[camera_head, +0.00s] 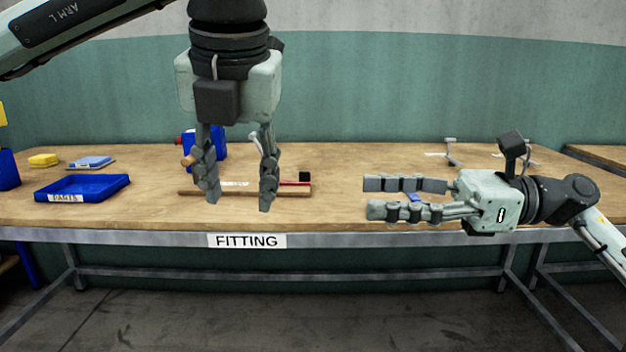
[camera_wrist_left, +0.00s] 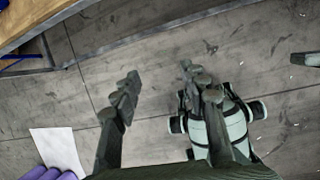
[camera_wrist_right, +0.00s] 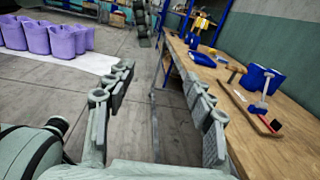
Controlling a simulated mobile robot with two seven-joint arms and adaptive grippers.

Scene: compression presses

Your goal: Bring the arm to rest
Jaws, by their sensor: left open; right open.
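My left gripper (camera_head: 238,200) hangs pointing down in front of the workbench (camera_head: 330,215) in the head view. Its fingers are apart with nothing between them. The left wrist view shows its fingers (camera_wrist_left: 160,95) open above the concrete floor. My right gripper (camera_head: 370,198) is level at the right of the head view, fingers pointing left, open and empty. In the right wrist view its fingers (camera_wrist_right: 160,100) are spread, with the floor between them and the bench to the right.
The bench, labelled FITTING, carries a blue tray (camera_head: 100,187), a yellow block (camera_head: 43,160), a blue container (camera_head: 215,142) and a wooden board (camera_head: 205,191) with tools. Purple bags (camera_wrist_right: 45,38) stand on a white sheet (camera_wrist_right: 75,60) on the floor. The floor before the bench is clear.

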